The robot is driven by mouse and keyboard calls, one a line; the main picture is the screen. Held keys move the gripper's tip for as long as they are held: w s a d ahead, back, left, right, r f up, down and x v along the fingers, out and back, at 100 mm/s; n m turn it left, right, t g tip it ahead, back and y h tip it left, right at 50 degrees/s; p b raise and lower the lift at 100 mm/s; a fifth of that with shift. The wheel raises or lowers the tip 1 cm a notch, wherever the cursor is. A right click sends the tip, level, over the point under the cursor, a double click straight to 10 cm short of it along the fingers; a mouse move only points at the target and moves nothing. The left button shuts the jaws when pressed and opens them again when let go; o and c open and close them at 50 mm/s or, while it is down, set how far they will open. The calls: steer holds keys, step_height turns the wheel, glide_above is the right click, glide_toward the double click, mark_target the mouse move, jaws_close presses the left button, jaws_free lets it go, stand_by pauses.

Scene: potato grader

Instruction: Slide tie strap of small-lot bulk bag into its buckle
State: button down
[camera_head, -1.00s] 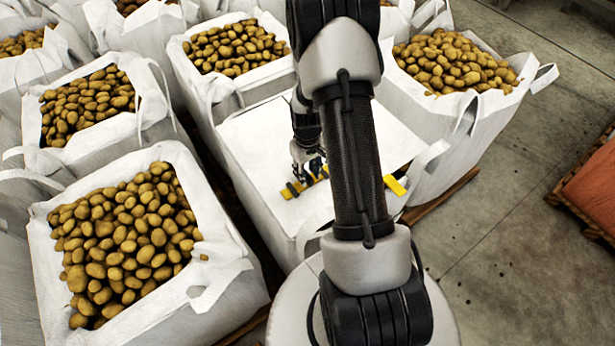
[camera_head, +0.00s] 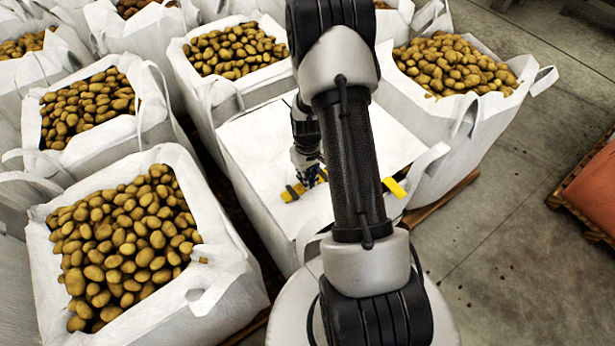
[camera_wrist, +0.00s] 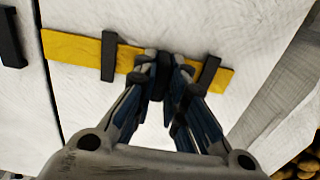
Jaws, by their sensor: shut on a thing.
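The yellow tie strap (camera_wrist: 75,48) runs across the white top of the closed bulk bag (camera_head: 262,135). Dark bars cross it on the left (camera_wrist: 108,56) and on the right (camera_wrist: 208,72); which one is the buckle I cannot tell. Another dark bar (camera_wrist: 11,37) lies apart, beyond the strap's left end. My gripper (camera_wrist: 162,72) is shut on the strap's middle, at a dark piece between the fingertips. In the head view my gripper (camera_head: 308,172) is low over the bag top, and my arm hides part of it. A yellow piece (camera_head: 396,187) shows right of my arm.
Open bags full of potatoes stand close by, at the left (camera_head: 235,268), behind (camera_head: 180,48) and at the right (camera_head: 478,122). Their loops stick up. Bare concrete floor (camera_head: 500,235) lies to the right, with an orange-red load (camera_head: 597,190) on a pallet.

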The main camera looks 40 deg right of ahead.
stand_by(0.5)
steer(key=d, duration=0.7)
steer(key=shift+s+d+b, duration=0.15)
steer(key=shift+s+b, duration=0.05)
steer(key=shift+b, duration=0.1)
steer(key=c, duration=1.6)
jaws_free()
steer(key=shift+d, duration=0.1)
steer(key=shift+c, duration=0.2)
step_height(320, 180, up, 12)
